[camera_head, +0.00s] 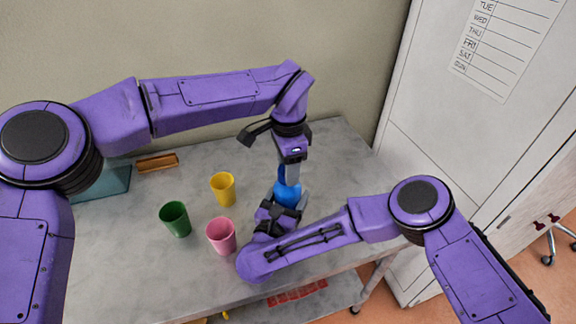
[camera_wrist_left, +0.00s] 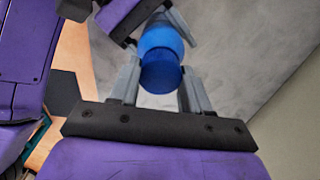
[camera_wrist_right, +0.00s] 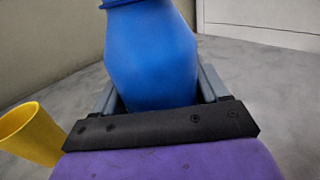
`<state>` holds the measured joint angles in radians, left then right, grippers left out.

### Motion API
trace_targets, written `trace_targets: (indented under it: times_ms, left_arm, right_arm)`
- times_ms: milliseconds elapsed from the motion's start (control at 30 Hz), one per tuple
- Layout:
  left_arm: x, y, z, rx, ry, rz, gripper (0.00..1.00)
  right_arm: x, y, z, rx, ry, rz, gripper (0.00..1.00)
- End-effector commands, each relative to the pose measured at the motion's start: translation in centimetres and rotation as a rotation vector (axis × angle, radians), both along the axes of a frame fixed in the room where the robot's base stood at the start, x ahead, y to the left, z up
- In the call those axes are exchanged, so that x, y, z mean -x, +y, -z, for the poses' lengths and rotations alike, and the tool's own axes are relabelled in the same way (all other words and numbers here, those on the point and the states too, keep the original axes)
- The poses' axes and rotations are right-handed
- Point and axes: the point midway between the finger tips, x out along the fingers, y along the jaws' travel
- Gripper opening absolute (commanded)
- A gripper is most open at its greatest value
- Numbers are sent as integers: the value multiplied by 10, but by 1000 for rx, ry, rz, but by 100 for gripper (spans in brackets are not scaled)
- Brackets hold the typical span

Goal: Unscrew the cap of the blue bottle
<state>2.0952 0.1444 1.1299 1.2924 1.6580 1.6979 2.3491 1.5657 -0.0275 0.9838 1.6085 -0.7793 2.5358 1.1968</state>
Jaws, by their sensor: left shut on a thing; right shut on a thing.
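The blue bottle (camera_head: 287,193) stands upright on the grey table. My left gripper (camera_head: 291,177) points straight down over it and is shut on its cap. In the left wrist view the darker blue cap (camera_wrist_left: 160,76) sits between the left fingers, with the rounded bottle shoulder (camera_wrist_left: 163,38) beyond it. My right gripper (camera_head: 288,203) comes in low from the front and is shut around the bottle body.
A yellow cup (camera_head: 223,190), a pink cup (camera_head: 221,237) and a green cup (camera_head: 176,220) stand left of the bottle. A brown block (camera_head: 157,163) and a teal container (camera_head: 104,182) are farther left. The table's back right is clear. A white cabinet (camera_head: 440,130) stands to the right.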

Motion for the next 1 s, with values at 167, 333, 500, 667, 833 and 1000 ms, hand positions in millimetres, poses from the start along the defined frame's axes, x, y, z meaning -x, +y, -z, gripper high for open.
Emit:
trace_targets:
  times_ms: [167,333,500,667,833,1000]
  left_arm:
    - [0,0,0,0,0,2,10]
    - [0,0,-5,0,0,1,10]
    - [0,0,-11,1,-1,2,10]
    - [0,0,-17,1,-1,2,10]
    - [0,0,-21,0,0,1,10]
    - [0,0,-22,0,0,1,10]
  right_arm:
    - [1,0,2,1,5,0,0]
    - [1,0,2,1,5,0,0]
    - [1,0,2,1,5,0,0]
    - [1,0,2,1,5,0,0]
    - [1,0,2,1,5,0,0]
    - [1,0,2,1,5,0,0]
